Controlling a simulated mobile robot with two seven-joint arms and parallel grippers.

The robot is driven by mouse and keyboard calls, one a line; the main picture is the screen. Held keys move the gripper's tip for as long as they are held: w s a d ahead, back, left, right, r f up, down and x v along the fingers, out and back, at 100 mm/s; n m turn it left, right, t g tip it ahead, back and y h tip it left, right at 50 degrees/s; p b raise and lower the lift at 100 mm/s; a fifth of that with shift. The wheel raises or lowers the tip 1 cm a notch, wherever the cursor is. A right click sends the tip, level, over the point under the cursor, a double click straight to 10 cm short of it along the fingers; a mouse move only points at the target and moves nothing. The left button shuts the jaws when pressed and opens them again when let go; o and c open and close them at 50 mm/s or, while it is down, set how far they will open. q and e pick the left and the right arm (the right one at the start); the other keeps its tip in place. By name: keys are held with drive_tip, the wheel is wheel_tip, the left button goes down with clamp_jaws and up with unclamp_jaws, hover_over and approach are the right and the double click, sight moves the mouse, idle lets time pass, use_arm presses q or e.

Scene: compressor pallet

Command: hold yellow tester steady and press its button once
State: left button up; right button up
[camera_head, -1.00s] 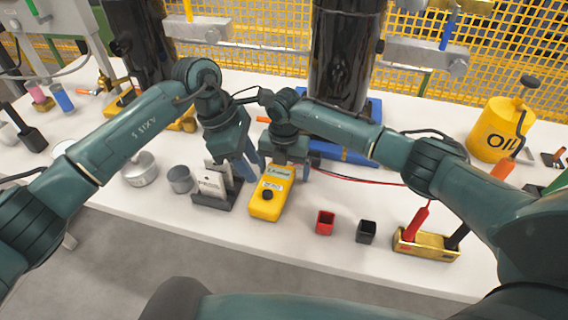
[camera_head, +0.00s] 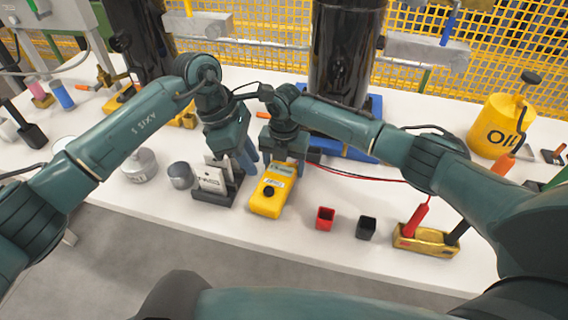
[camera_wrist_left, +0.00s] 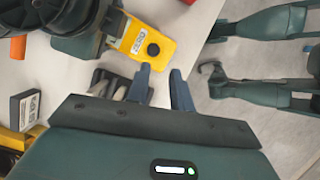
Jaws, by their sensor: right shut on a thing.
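The yellow tester (camera_head: 265,206) lies on the white table at the middle, with a small display at its far end. Its round black button (camera_head: 269,191) faces up; both also show in the left wrist view, the tester (camera_wrist_left: 134,40) and the button (camera_wrist_left: 153,49). My right gripper (camera_head: 286,166) is shut on the far end of the tester. My left gripper (camera_head: 247,164) is open and empty, left of the tester's far end and apart from the button. Its two fingers (camera_wrist_left: 161,76) stand apart in the left wrist view.
A dark holder with pale cards (camera_head: 214,182) stands just left of the tester. Metal cups (camera_head: 180,176) are further left. The table's front edge is close.

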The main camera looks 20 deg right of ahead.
use_arm(q)
clamp_jaws()
idle(1.4)
